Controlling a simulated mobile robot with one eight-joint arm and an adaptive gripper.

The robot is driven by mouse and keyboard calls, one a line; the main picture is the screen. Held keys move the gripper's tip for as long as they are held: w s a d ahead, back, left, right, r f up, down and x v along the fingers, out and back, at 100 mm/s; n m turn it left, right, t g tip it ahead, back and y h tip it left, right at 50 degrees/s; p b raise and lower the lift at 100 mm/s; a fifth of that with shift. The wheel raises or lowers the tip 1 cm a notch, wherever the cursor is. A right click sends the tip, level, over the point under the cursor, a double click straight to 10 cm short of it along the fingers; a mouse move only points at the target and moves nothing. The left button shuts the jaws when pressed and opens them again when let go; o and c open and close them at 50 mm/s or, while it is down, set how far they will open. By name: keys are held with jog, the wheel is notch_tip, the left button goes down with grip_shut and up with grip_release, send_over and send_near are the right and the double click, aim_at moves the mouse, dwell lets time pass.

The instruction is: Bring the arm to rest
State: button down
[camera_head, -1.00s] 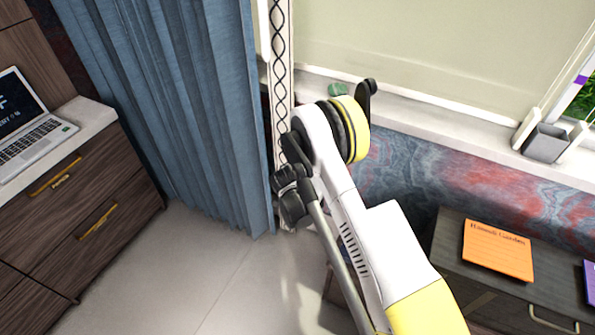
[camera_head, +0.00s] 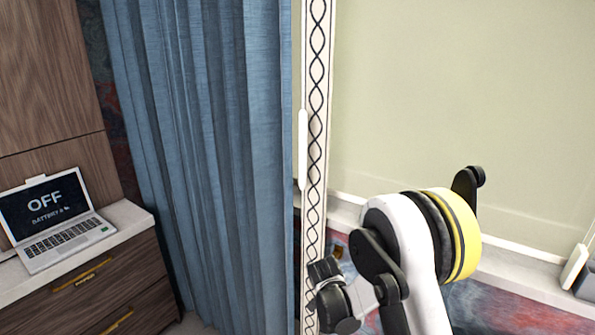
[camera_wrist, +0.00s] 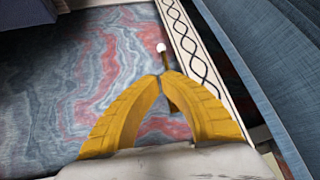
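My gripper (camera_wrist: 163,76) shows in the wrist view with its two yellow fingers curving inward and their tips together. No object shows held between them. My white arm with a yellow and black joint stands at the lower right of the head view, in front of the window blind (camera_head: 450,110). The gripper fingers cannot be made out in the head view.
A blue curtain (camera_head: 200,150) hangs beside a patterned trim strip (camera_head: 317,90). An open laptop (camera_head: 60,240) stands on a wooden drawer unit (camera_head: 110,290) at left. A thin rod with a white knob (camera_wrist: 161,47) shows beyond the fingertips.

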jog(key=s+d+r+n+y, duration=0.1)
jog(key=s+d+r, duration=0.2)
jog(key=s+r, duration=0.6)
jog(key=s+d+r+n, duration=0.1)
jog(key=s+d+r, duration=0.35)
jog(key=r, duration=0.75)
jog(key=s+d+r+n, duration=0.1)
jog(key=s+r+n, duration=0.1)
jog(key=s, duration=1.9)
jog(key=shift+s+r+n+y, duration=0.3)
jog(key=shift+r+n+y, duration=0.1)
jog(key=shift+r, duration=0.2)
